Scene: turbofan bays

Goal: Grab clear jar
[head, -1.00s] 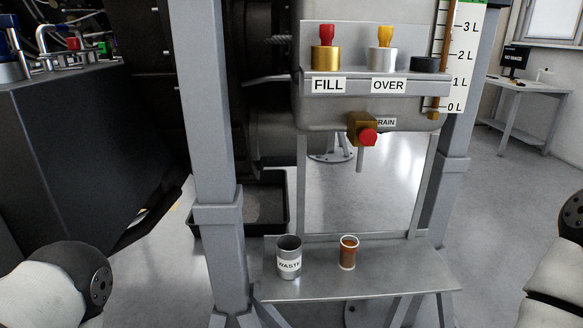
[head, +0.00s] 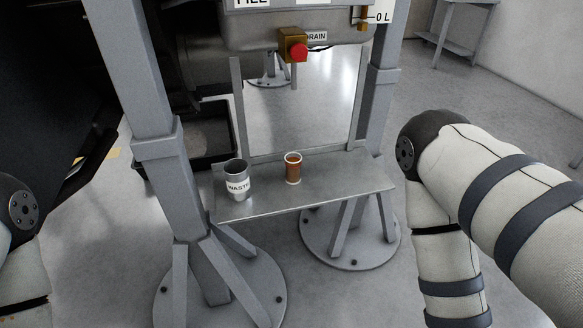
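The clear jar (head: 293,168) stands upright on the grey metal shelf (head: 310,195), with brown-orange contents showing through its wall and a pale rim and base. A grey metal cup labelled WASTE (head: 237,180) stands to its left, apart from it. My left and right arms show at the two sides of the head view, both well away from the jar. Neither gripper is in view.
A brass drain valve with a red knob (head: 297,50) and a downward spout hang above the shelf. A grey post (head: 160,150) rises left of the shelf. A black tray (head: 205,140) lies behind. Round floor bases (head: 350,240) stand below.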

